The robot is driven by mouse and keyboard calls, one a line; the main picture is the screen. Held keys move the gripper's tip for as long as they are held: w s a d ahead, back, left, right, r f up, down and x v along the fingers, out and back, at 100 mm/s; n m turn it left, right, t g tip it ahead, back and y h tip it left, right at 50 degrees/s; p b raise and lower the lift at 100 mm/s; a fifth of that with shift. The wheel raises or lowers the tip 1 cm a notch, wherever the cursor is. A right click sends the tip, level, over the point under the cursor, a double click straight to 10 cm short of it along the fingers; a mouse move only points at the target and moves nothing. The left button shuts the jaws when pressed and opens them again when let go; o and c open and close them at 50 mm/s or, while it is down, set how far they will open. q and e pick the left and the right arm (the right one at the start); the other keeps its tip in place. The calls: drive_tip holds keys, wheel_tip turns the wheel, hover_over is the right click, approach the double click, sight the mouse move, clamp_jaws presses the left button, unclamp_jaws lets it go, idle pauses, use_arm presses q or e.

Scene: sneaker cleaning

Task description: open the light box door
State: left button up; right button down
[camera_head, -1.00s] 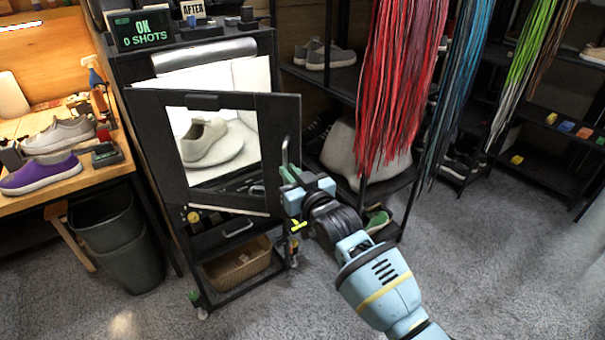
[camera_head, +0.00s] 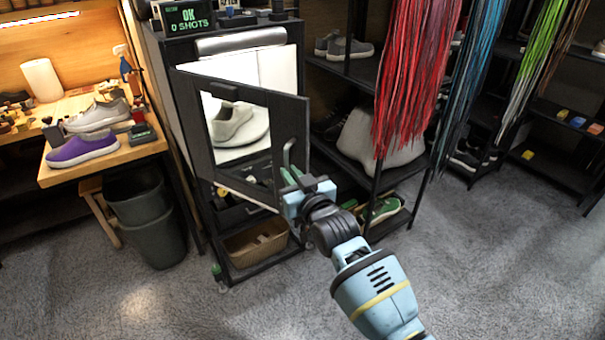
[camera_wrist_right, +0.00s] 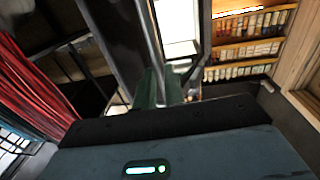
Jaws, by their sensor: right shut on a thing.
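The light box (camera_head: 293,72) is a black cabinet with a bright white interior. A pale sneaker (camera_head: 230,122) on a round white stand shows through the door's window. The black-framed light box door (camera_head: 290,115) stands partly open, angled out from the box, with its handle side toward me. My right gripper (camera_head: 292,174) is at the grey upright door handle (camera_head: 287,152), shut on it. In the right wrist view the green fingers (camera_wrist_right: 160,88) are around the handle bar (camera_wrist_right: 150,45); the exact contact is hard to see. My left gripper is not in view.
A wooden bench (camera_head: 110,158) with a purple sneaker (camera_head: 82,149) and a grey sneaker (camera_head: 97,116) is on the left, above a dark bin (camera_head: 150,225). Laces (camera_head: 415,75) hang from the shelving at right. A basket (camera_head: 255,245) sits low in the cabinet. Carpet in front is clear.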

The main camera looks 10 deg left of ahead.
drive_tip(key=shift+s+a+r, duration=0.2)
drive_tip(key=shift+s+a, duration=0.05)
drive_tip(key=shift+a, duration=0.2)
drive_tip(key=shift+s+a+r, duration=0.2)
drive_tip(key=shift+s+a, duration=0.05)
drive_tip(key=shift+a, duration=0.2)
drive_tip(key=c, duration=1.9)
unclamp_jaws()
drive_tip(key=o, duration=0.4)
drive_tip(key=shift+w+a+f, duration=0.35)
drive_tip(key=shift+w+a, duration=0.05)
drive_tip(key=shift+a, duration=0.2)
drive_tip(key=p+v, duration=0.1)
drive_tip(key=v, duration=0.7)
drive_tip(key=shift+d, duration=0.45)
